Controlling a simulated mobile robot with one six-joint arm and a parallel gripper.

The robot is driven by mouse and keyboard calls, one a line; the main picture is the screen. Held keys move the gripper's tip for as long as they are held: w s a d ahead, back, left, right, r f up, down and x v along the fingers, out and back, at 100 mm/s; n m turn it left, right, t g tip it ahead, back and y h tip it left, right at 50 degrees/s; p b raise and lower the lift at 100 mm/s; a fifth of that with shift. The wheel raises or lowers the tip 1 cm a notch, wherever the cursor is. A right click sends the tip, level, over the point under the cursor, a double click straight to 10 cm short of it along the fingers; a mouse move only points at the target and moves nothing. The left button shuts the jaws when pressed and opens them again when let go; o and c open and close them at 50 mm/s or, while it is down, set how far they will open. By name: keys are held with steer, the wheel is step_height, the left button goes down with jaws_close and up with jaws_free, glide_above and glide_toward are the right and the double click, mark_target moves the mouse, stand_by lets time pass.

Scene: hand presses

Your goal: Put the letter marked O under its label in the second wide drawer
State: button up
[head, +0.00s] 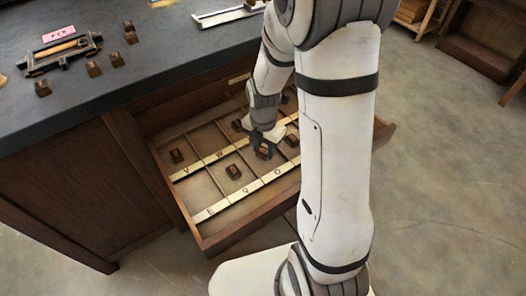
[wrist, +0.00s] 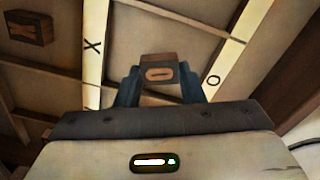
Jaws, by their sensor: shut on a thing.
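My gripper (head: 262,149) is shut on a small brown letter block, which shows between the fingers in the head view (head: 264,153). In the wrist view my gripper (wrist: 160,86) has a dark finger on either side of the letter block (wrist: 160,68), and an O-shaped mark shows on its face. The open drawer (head: 205,241) is below, divided into compartments with pale label strips. A label O (wrist: 213,80) lies to the right of the block in the wrist view, and a label X (wrist: 93,46) to the left. I cannot tell whether the block touches the drawer floor.
Other letter blocks lie in the drawer, one at left (head: 177,156) and one nearer the front (head: 234,171). Thin dividers separate the compartments. The dark worktop (head: 140,85) above holds several loose blocks and a composing tool (head: 62,54).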

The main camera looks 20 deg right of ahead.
mark_target(264, 151)
steer(key=shift+f, duration=0.65)
steer(key=shift+f, duration=0.2)
steer(key=o, duration=1)
steer(key=shift+c, duration=0.2)
step_height(264, 151, up, 12)
steer(key=p, duration=0.3)
steer(key=s+r+m+t, duration=0.1)
steer(key=s+r+m, duration=0.3)
steer(key=m, duration=0.9)
steer(key=s+r+m, duration=0.4)
steer(key=s+m, duration=0.5)
steer(key=m, duration=0.4)
steer(key=shift+s+r+t, duration=0.2)
steer(key=shift+s+t, duration=0.1)
steer(key=shift+t, duration=0.1)
